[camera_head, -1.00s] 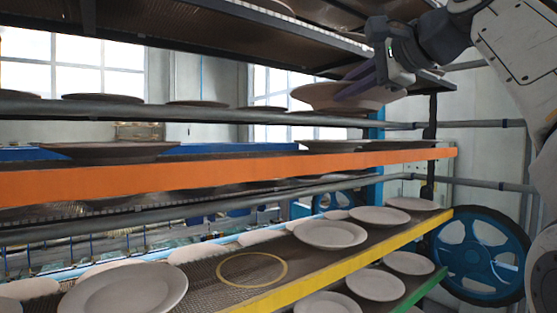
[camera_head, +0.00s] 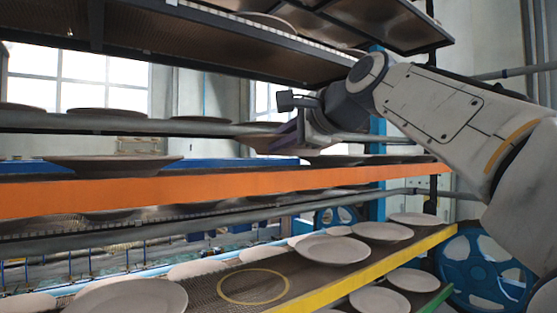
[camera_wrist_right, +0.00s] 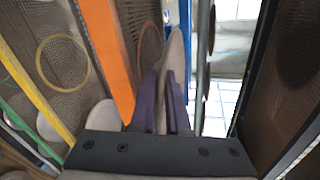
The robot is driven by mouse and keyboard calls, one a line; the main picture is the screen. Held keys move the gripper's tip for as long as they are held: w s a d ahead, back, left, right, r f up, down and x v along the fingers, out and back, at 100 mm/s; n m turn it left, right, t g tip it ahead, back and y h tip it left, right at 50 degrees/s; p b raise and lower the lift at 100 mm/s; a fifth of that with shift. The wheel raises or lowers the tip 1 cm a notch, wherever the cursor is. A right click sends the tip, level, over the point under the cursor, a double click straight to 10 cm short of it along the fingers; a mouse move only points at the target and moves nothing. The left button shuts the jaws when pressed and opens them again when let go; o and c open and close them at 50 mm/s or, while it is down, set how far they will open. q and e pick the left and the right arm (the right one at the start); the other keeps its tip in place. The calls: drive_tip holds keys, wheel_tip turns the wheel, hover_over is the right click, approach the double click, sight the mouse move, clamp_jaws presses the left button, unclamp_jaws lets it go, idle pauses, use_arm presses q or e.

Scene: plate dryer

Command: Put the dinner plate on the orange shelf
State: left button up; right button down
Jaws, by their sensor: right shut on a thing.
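The dinner plate (camera_head: 264,141) is held by my right gripper (camera_head: 292,140) above the orange shelf (camera_head: 225,185), between that shelf's front edge and the dark shelf overhead. In the right wrist view the plate (camera_wrist_right: 174,62) appears nearly edge-on between the two purple fingers (camera_wrist_right: 155,105), which are shut on it. The orange front edge (camera_wrist_right: 108,50) runs just left of the plate there. In the head view my gripper and wrist partly hide the plate. My left gripper is not in view.
Plates (camera_head: 112,164) stand on the orange shelf left and right of the held plate. A yellow ring (camera_head: 253,287) marks a bare spot on the yellow shelf (camera_head: 385,265) below. A ring (camera_wrist_right: 150,45) shows on the orange shelf's mesh. A grey rail (camera_head: 190,127) crosses behind the plate.

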drive_tip(key=shift+f+b, duration=0.35)
drive_tip(key=shift+f, duration=1.45)
drive_tip(key=c, duration=0.9)
unclamp_jaws()
drive_tip(key=shift+f, duration=0.15)
